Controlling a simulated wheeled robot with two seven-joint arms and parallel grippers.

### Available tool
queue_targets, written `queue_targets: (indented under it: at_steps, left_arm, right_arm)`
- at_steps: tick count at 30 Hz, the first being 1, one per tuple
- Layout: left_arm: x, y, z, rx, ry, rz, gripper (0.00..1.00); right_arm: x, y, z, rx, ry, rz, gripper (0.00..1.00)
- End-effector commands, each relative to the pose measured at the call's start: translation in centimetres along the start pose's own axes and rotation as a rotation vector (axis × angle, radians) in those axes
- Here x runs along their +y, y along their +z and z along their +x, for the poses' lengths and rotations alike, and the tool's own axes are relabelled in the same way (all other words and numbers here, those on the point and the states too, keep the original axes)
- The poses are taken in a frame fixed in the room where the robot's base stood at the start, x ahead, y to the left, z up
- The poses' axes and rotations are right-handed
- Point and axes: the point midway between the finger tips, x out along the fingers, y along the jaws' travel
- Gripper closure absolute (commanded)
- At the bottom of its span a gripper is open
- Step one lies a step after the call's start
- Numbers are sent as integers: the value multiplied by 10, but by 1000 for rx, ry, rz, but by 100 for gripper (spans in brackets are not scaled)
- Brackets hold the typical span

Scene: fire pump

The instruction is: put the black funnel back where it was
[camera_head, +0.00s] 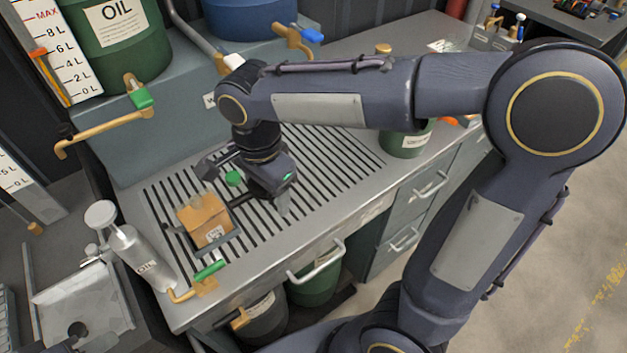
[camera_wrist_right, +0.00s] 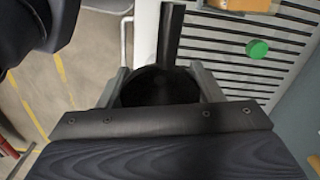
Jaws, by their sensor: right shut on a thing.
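The black funnel (camera_wrist_right: 160,88) shows in the right wrist view as a dark round mouth between my gripper's fingers, with a dark narrow bar, perhaps its spout, running up the picture. My right gripper (camera_head: 282,202) is shut on it, over the slotted drain grate (camera_head: 335,160) of the metal bench. My left gripper is not in view.
A cardboard box (camera_head: 203,222) sits left of my gripper, near a green cap (camera_head: 233,178). An oil can (camera_head: 140,255) stands at the bench's left end. A green OIL drum (camera_head: 115,45) and brass taps are behind. A green container (camera_head: 405,143) stands right, partly behind my arm.

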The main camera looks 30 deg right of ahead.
Motion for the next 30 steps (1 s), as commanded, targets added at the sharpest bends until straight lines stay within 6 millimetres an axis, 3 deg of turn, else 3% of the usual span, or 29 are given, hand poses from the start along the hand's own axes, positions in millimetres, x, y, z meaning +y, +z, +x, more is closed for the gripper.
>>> queue_targets:
  at_steps: [11,15,26,30]
  left_arm:
    - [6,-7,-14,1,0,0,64]
    - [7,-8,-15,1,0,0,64]
    - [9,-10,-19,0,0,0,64]
    - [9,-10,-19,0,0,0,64]
  right_arm:
    - [-37,-77,37,0,6,8,66]
    - [-47,-97,65,-1,6,5,66]
    - [-60,-121,97,-1,3,3,66]
    - [-60,-121,119,0,5,0,66]
